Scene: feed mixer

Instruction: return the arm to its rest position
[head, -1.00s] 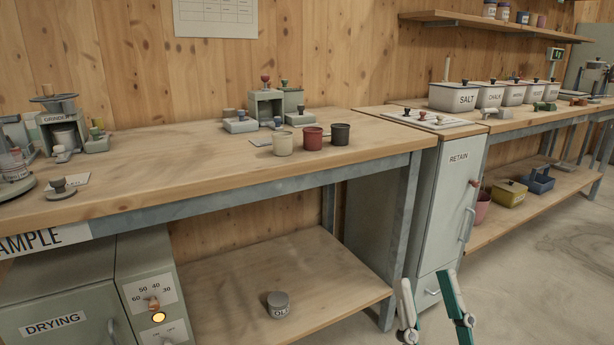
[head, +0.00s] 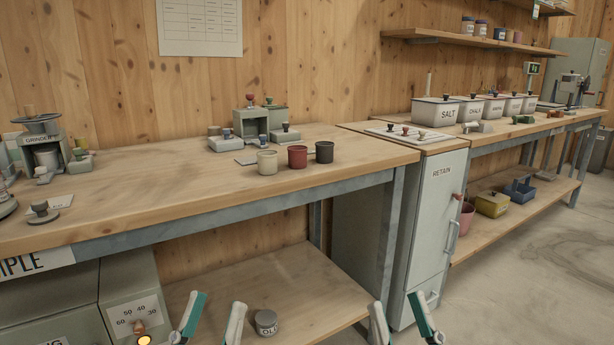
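My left gripper (head: 212,318) shows at the bottom of the head view, in front of the lower shelf. Its two teal and pale fingers stand apart with nothing between them. My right gripper (head: 403,316) is at the bottom, right of the left one, in front of the bench leg and the retain cabinet. Its fingers are also spread and empty. Only the finger ends of both grippers show; the arms are out of frame.
The wooden bench (head: 190,208) holds a grinder (head: 42,146) and three cups, cream (head: 267,162), red (head: 297,157) and dark (head: 324,152). A grey jar (head: 266,322) stands on the lower shelf. The retain cabinet (head: 432,215) is closed. Open floor lies at right.

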